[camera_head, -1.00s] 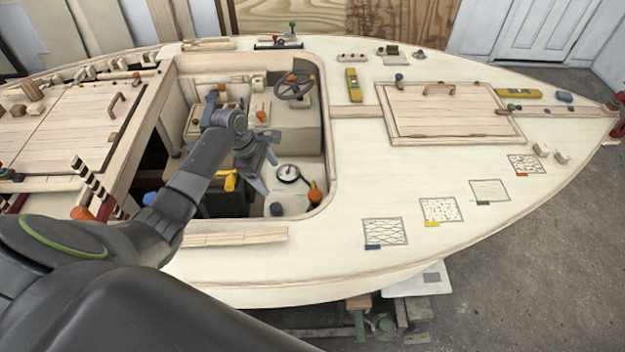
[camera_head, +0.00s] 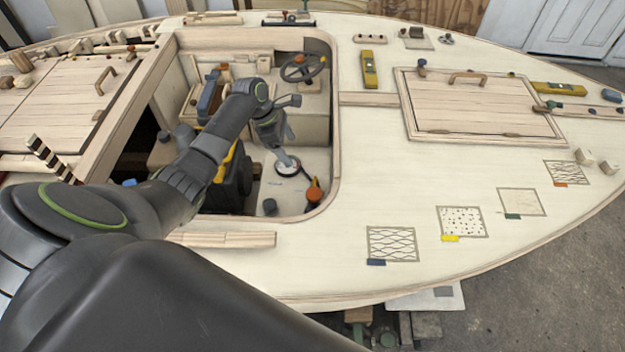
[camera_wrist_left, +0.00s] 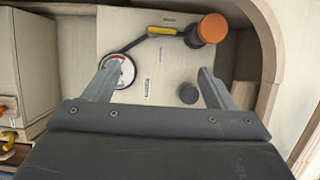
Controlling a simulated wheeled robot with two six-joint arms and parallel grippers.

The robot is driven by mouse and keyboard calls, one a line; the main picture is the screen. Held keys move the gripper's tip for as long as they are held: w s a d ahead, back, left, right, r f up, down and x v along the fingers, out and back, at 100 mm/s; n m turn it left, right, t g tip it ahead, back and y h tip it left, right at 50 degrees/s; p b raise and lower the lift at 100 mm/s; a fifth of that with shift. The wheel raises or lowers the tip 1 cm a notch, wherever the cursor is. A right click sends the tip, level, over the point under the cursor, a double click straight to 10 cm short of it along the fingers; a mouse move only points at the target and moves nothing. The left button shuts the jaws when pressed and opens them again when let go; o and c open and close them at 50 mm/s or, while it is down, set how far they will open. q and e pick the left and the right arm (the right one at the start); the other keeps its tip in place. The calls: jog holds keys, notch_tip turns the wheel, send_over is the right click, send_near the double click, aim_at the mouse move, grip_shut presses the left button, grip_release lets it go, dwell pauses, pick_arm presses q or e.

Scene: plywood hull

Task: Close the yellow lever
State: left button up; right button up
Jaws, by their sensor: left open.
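My left gripper (camera_head: 291,131) is open and empty, reaching down into the cockpit well; its fingers also show spread in the left wrist view (camera_wrist_left: 160,82). One fingertip appears over a round gauge (camera_wrist_left: 120,68) on the pale floor; contact cannot be told. Beyond the fingers, a small yellow piece (camera_wrist_left: 162,30) lies on a dark bar between the gauge and an orange knob (camera_wrist_left: 212,28). Another yellow part (camera_head: 226,161) runs beside the dark engine-like block, partly behind my arm. Yellow bits (camera_wrist_left: 9,140) show at the wrist view's left edge. Which yellow part is the lever is unclear.
A dark knob (camera_head: 270,206) stands on the well floor near the curved rim. A steering wheel (camera_head: 302,68) is at the far side. The well's walls enclose the gripper.

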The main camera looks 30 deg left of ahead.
pick_arm(q)
jog(key=b+x, duration=0.2)
jog(key=x, duration=1.2)
jog(key=shift+d+f+b, duration=0.2)
jog(key=shift+f+b, duration=0.05)
jog(key=shift+b, duration=0.15)
jog(key=shift+b+x, duration=0.3)
jog(key=shift+x, duration=0.6)
jog(key=c, duration=1)
